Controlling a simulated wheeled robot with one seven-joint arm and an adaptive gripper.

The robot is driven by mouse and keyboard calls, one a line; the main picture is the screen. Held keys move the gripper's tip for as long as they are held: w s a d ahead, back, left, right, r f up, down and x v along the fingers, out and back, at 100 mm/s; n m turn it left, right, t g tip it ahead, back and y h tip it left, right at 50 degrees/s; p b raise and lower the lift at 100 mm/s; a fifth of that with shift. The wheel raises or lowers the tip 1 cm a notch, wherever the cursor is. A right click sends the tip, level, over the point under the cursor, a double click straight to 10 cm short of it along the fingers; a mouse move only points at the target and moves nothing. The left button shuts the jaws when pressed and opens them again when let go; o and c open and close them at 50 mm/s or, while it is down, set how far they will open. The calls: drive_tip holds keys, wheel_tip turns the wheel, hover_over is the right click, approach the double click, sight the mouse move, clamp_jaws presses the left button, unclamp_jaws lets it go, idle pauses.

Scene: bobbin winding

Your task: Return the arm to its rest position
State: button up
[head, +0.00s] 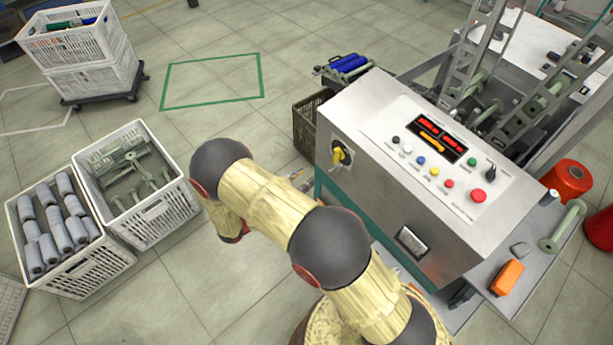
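My arm, in a pale yellow cover with dark round joints, rises from the bottom of the head view. It bends at a joint in the middle and reaches up and left to another dark joint, then turns down toward the floor. Its far part is hidden behind the nearer link. I cannot make out my gripper or its fingertips. The arm passes in front of the floor between the white crates and the winding machine's control box (375,170).
A white crate of grey spools (82,272) and a white crate of green bobbins (180,207) stand at the left. Stacked crates (95,80) on a dolly are at the back left. A side shelf (535,262) holds an orange tool (507,277) and a green bobbin (562,227). Floor inside the green outline is clear.

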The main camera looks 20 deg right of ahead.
idle(0.4)
drive_tip(key=s+d+f+m+g+y, duration=0.2)
drive_tip(key=s+f+g, duration=0.25)
drive_tip(key=s, duration=0.25)
drive_tip(key=s+a+r+m+g+y, duration=0.2)
drive_tip(key=s+r+m+g+y, duration=0.3)
drive_tip(key=s+m, duration=0.25)
drive_tip(key=s+a+r+m+t+y, duration=0.25)
drive_tip(key=r+m+y, duration=0.2)
drive_tip(key=r, duration=0.45)
drive_tip(key=s+a+r+m+t+y, duration=0.1)
drive_tip(key=s+a+r+m+y, duration=0.2)
drive_tip(key=r+y, duration=0.45)
drive_tip(key=s+d+r+m+t, duration=0.1)
drive_tip(key=d+r+m+t, duration=0.1)
drive_tip(key=r, duration=0.5)
drive_tip(key=s+d+r+m+t, duration=0.2)
drive_tip(key=d+r+t, duration=0.1)
drive_tip(key=r, duration=0.5)
drive_tip(key=shift+s+d+t+h, duration=0.25)
drive_tip(key=shift+t+h, duration=0.15)
drive_tip(key=shift+t, duration=0.1)
